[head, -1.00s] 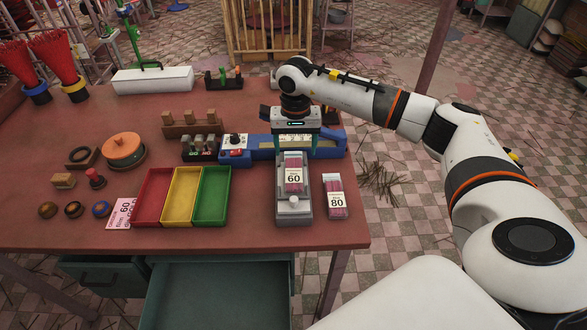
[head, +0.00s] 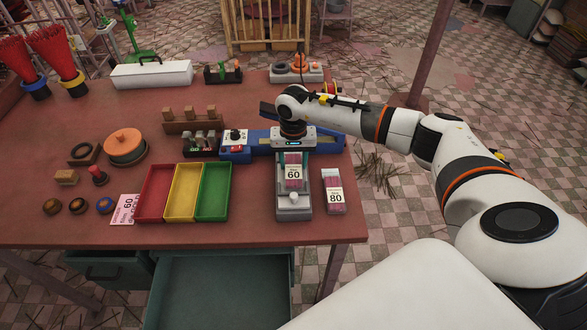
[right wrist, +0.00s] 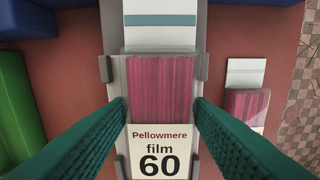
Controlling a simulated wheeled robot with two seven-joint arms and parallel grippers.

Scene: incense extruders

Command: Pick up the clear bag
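A clear bag of dark pink sticks with a label reading "film 60" (head: 293,172) lies on a grey sealer-like device (head: 294,213) near the table's front right. It also shows in the right wrist view (right wrist: 160,88). My right gripper (head: 292,151) is directly over the far part of this bag, pointing down. In the right wrist view its green fingers (right wrist: 158,106) stand apart, one on each side of the bag, with a gap on both sides. A second clear bag labelled 80 (head: 334,192) lies on the table to the right. My left gripper is out of view.
Red (head: 154,193), yellow (head: 183,192) and green (head: 213,191) trays stand left of the device. A blue device (head: 264,141) lies behind it, close to my gripper. The table's right edge is just past the 80 bag.

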